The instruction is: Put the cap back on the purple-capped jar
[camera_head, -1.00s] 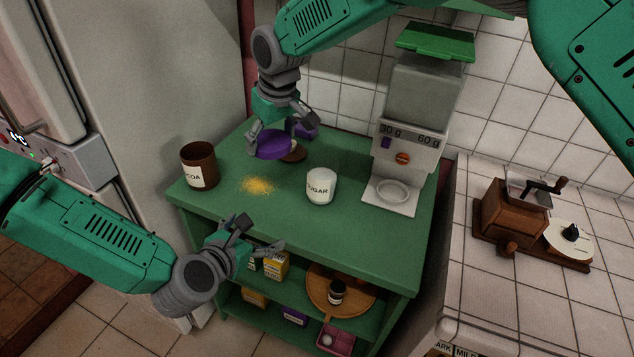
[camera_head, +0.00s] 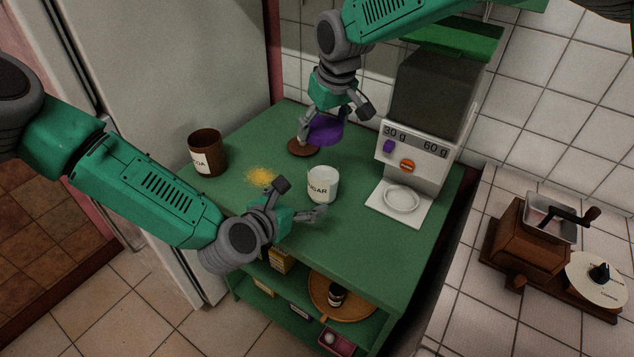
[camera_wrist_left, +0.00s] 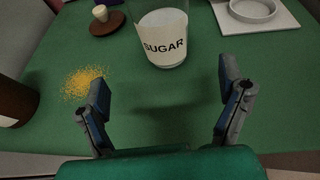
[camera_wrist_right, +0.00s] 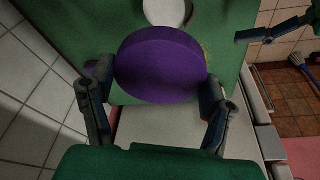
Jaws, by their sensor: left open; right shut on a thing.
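My right gripper (camera_head: 333,120) is shut on a round purple cap (camera_head: 326,133) and holds it above the back of the green table. The cap also fills the middle of the right wrist view (camera_wrist_right: 160,66). The open white jar labelled SUGAR (camera_head: 322,185) stands upright near the table's middle, with white contents. In the right wrist view its round mouth (camera_wrist_right: 167,11) shows beyond the cap. My left gripper (camera_head: 300,198) is open and empty, in front of the sugar jar. The left wrist view shows the jar (camera_wrist_left: 162,42) beyond the spread fingers.
A brown COCOA jar (camera_head: 205,155) stands open at the left. A brown knobbed lid (camera_head: 303,148) lies behind the sugar jar. Yellow powder (camera_head: 260,177) is spilled between. A dispenser (camera_head: 425,120) stands back right. The table's front right is clear.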

